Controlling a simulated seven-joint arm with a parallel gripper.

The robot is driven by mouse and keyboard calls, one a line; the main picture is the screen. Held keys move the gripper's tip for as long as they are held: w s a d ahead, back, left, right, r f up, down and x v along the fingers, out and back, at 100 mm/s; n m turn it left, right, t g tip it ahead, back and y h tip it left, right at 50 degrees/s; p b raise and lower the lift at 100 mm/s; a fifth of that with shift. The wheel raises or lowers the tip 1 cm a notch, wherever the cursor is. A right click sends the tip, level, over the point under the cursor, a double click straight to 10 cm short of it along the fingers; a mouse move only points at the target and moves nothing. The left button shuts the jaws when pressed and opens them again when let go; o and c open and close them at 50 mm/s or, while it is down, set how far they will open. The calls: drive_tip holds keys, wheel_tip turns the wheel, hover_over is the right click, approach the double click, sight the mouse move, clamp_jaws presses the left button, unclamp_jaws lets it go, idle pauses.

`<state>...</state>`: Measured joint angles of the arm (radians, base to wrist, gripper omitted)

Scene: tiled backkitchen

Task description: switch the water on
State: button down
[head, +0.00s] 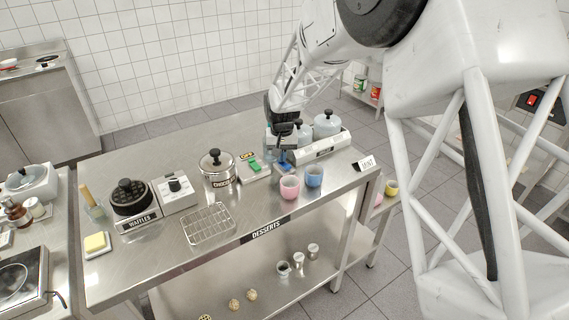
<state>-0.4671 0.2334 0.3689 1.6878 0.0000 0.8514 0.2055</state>
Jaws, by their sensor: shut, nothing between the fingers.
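My gripper (284,130) is dark and shut, with nothing visible in it. It points down over the back right part of the steel table marked DESSERTS. A blue part (285,157) shows just below the fingertips; I cannot tell whether they touch it. A white appliance (322,146) with light rounded lids stands just right of the gripper. The gripper and arm hide part of this area. I cannot make out a water switch or running water for certain.
A pink cup (290,187) and a blue cup (314,176) stand in front. Left are a green-topped scale-like device (254,169), a chocolate pot (217,170), a wire rack (209,225) and a waffle maker (133,200).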

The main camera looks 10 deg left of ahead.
drive_tip(key=shift+r, duration=3.5)
